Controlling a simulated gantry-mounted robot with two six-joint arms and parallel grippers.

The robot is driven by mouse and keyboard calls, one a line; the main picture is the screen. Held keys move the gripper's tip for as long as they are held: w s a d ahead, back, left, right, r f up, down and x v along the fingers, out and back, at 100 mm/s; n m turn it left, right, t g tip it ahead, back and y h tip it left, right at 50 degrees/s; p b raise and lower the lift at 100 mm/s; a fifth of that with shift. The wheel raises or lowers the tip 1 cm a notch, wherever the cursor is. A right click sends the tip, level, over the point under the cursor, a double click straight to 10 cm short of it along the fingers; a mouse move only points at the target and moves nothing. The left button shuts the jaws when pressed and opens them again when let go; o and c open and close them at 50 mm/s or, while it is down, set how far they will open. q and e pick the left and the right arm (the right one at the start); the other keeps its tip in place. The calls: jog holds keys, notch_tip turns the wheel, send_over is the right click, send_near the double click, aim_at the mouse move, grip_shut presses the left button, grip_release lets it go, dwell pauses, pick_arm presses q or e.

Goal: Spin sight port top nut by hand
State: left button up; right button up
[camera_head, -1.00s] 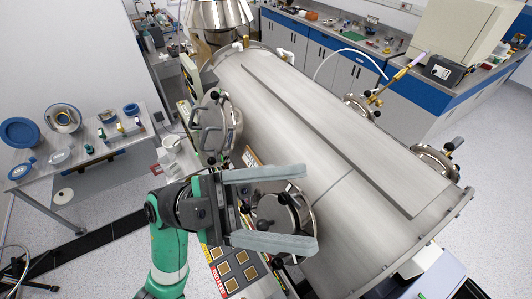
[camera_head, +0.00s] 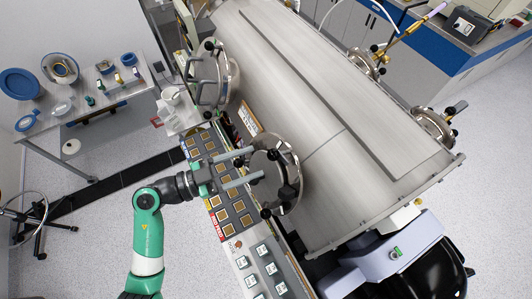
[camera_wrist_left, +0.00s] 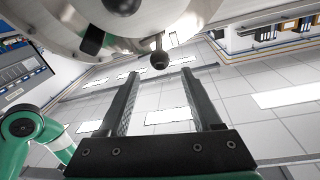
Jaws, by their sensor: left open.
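The near sight port (camera_head: 284,200), a round metal flange with dark handles and black knobs on its rim, sits on the side of the large steel chamber (camera_head: 310,120). My left gripper (camera_head: 257,162) is open and empty, its fingers pointing right at the port's left side. In the left wrist view the sight port (camera_wrist_left: 185,25) fills the top. A black ball-ended nut (camera_wrist_left: 160,61) hangs on a short stem ahead of the space between the open fingers (camera_wrist_left: 160,76), apparently untouched. Another black knob (camera_wrist_left: 123,5) is higher up. My right gripper is not in view.
A second sight port (camera_head: 212,80) lies farther up the chamber. A panel of square buttons (camera_head: 232,205) runs below my left gripper. A table with blue-rimmed parts (camera_head: 100,85) stands at left. Open floor (camera_head: 85,225) lies at lower left.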

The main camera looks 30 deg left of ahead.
aim_at(274, 154)
pick_arm(q)
jog(key=x, duration=0.5)
grip_shut()
